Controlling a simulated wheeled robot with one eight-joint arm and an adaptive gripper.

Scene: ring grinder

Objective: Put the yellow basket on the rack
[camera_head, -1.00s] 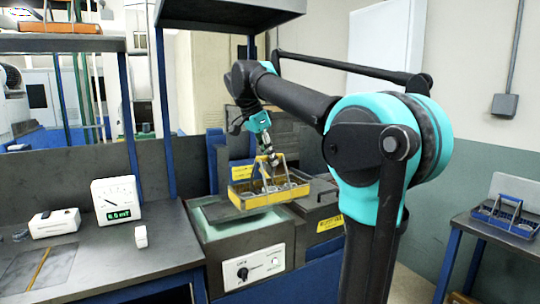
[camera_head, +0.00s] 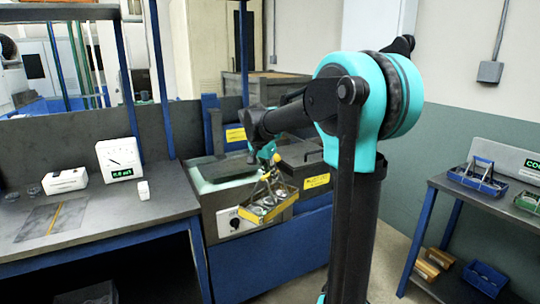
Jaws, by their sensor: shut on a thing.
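The yellow basket (camera_head: 279,208) hangs from my gripper (camera_head: 270,173) by its handle, in front of the grey machine. It looks tilted, and several ring-like parts show inside it. My gripper is shut on the handle; its fingers are small and partly hidden by the basket handle. A blue-legged stand (camera_head: 441,184), which looks like the rack, is at the right edge. A blue basket (camera_head: 477,179) with an upright handle sits on its top. Yellow items (camera_head: 434,262) and a blue tray (camera_head: 486,278) are low down at the stand.
A workbench (camera_head: 110,218) with a meter (camera_head: 119,160) and white box (camera_head: 66,180) is at left. Floor shows between machine and stand.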

